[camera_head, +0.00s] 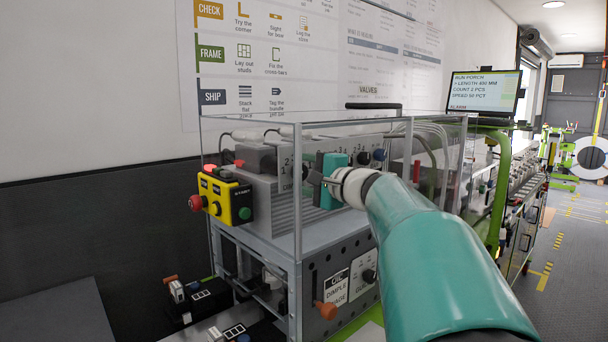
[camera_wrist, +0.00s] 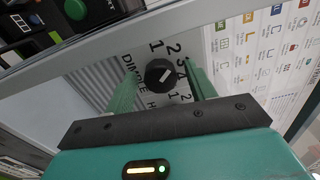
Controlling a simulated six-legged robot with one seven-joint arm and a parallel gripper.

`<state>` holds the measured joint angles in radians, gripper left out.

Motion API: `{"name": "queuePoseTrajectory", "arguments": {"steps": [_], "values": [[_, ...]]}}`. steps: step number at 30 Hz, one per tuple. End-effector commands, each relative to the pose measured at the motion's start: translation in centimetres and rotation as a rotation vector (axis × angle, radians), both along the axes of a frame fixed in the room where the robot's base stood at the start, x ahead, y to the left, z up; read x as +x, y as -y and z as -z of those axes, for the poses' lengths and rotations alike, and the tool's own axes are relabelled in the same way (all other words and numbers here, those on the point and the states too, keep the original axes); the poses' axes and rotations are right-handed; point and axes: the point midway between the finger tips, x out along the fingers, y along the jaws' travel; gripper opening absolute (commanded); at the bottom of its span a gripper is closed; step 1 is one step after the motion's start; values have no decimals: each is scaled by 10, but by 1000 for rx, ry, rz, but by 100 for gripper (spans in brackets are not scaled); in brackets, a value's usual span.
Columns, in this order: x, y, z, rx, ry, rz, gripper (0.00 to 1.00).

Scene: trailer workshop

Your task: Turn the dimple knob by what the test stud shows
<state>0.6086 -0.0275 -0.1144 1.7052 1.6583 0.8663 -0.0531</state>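The dimple knob (camera_wrist: 160,76) is round and black with a white pointer mark, in the wrist view. Its mark slants from lower left to upper right. Digits and a partly covered "DIMPLE" label (camera_wrist: 140,95) surround it on a light panel. My gripper (camera_wrist: 160,63) is open, with one teal finger on each side of the knob; gaps show between knob and fingers. In the head view my gripper (camera_head: 313,181) is at the clear-walled machine (camera_head: 298,235) and hides the knob. I cannot make out a test stud.
A yellow control box (camera_head: 226,196) with red and green buttons is left of my gripper. Clear guard panels and their posts (camera_head: 298,190) stand close by. An orange-handled lever (camera_head: 325,310) is below, beside a "DIMPLE GAGE" label (camera_head: 337,288). A monitor (camera_head: 484,92) stands behind right.

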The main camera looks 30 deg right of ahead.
Motion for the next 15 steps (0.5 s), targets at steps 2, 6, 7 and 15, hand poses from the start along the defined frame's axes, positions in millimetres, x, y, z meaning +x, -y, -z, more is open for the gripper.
{"name": "queuePoseTrajectory", "arguments": {"steps": [2, 6, 7, 15], "values": [[0, 0, 0, 0, 0, 0, 55], [-4, 1, 0, 0, 1, 1, 55], [-7, 1, 0, 0, 1, 1, 55], [-55, 8, -1, -1, 2, 3, 55]]}}
